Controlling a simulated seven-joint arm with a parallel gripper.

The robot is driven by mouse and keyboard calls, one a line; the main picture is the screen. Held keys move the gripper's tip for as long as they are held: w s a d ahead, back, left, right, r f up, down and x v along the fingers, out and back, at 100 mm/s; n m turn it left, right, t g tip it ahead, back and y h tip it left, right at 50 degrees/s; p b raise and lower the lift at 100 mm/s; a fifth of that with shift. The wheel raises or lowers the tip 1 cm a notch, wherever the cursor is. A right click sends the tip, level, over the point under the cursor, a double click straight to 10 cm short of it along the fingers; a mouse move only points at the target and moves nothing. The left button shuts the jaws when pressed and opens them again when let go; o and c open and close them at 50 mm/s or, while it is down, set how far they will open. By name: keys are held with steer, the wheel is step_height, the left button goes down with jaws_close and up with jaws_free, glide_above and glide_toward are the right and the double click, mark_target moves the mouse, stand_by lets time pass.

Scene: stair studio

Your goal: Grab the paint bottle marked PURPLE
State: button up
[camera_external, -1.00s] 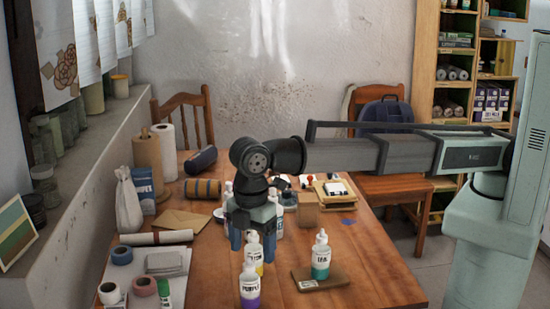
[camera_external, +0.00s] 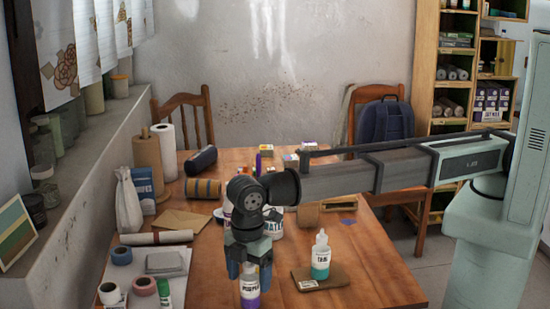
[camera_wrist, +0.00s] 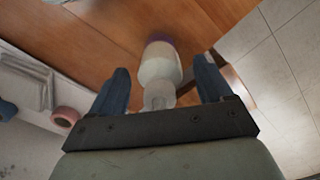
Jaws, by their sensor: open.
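The paint bottle marked PURPLE (camera_external: 250,288) stands upright near the table's front edge, white above with a purple lower part. My gripper (camera_external: 250,270) is over its top, with the blue fingers on either side of the bottle's upper part. In the wrist view, the bottle (camera_wrist: 160,68) lies between the two open blue fingers of my gripper (camera_wrist: 165,85), with a gap visible on each side. The bottle's cap is hidden by my gripper in the external view.
A bottle with a teal lower part (camera_external: 320,258) stands on a small brown board (camera_external: 335,278) to the right. Other bottles and boxes stand behind my gripper. Table to the front right is clear.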

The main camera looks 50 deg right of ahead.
steer(key=shift+c, duration=0.5)
steer(key=c, duration=1.1)
